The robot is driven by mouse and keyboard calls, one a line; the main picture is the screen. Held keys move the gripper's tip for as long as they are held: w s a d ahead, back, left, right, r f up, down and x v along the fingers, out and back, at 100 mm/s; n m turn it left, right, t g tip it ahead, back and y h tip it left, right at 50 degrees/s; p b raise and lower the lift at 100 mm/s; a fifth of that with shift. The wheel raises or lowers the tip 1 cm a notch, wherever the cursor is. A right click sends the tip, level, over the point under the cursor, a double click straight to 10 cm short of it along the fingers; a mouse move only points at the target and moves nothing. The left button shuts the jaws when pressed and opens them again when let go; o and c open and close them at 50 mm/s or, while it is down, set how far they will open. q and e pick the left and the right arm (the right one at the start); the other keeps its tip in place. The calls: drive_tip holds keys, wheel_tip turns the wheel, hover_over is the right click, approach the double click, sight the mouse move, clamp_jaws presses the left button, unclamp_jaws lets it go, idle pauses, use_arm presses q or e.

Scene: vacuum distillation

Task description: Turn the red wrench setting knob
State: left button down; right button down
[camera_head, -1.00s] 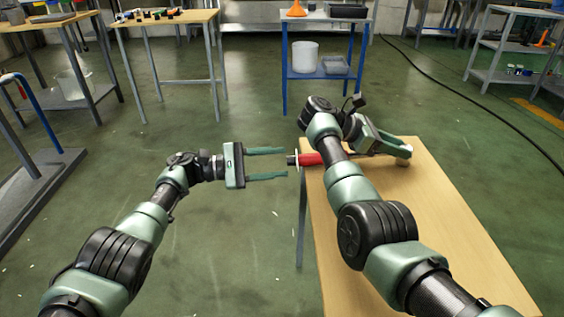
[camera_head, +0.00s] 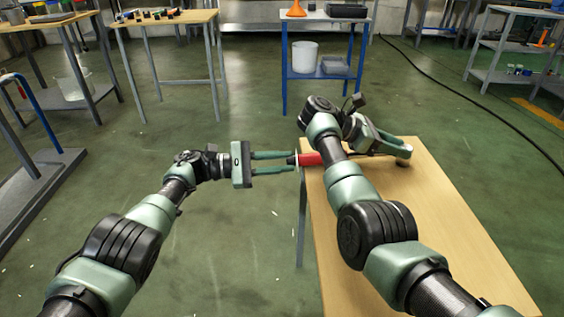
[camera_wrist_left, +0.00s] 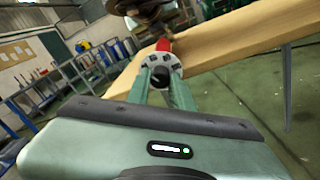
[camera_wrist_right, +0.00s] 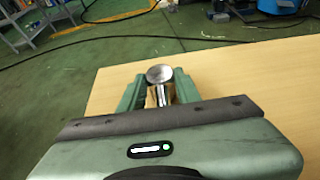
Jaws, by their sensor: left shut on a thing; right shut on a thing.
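The red wrench (camera_head: 311,159) lies across the left edge of the wooden table, partly hidden behind my right arm. A black setting knob and a pale ring stick out past the table's left edge. In the left wrist view the black knob (camera_wrist_left: 160,77) sits in front of a marked ring (camera_wrist_left: 172,63). My left gripper (camera_head: 290,162) is shut on this knob, a finger on each side. My right gripper (camera_head: 403,152) is shut on the wrench's far end, whose round metal head (camera_wrist_right: 159,73) shows between its fingers in the right wrist view.
The wooden table (camera_head: 425,240) is otherwise bare on its near part. A blue cart (camera_head: 322,76) with a white bucket (camera_head: 305,57) stands behind. Another bench (camera_head: 165,22) stands at the back left. Open green floor lies left of the table. A black cable runs along the right.

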use_arm(q)
drive_tip(key=c, duration=1.2)
unclamp_jaws()
drive_tip(key=shift+c, duration=0.2)
drive_tip(key=a, duration=1.2)
drive_tip(key=shift+s, duration=0.25)
drive_tip(key=shift+r, duration=0.1)
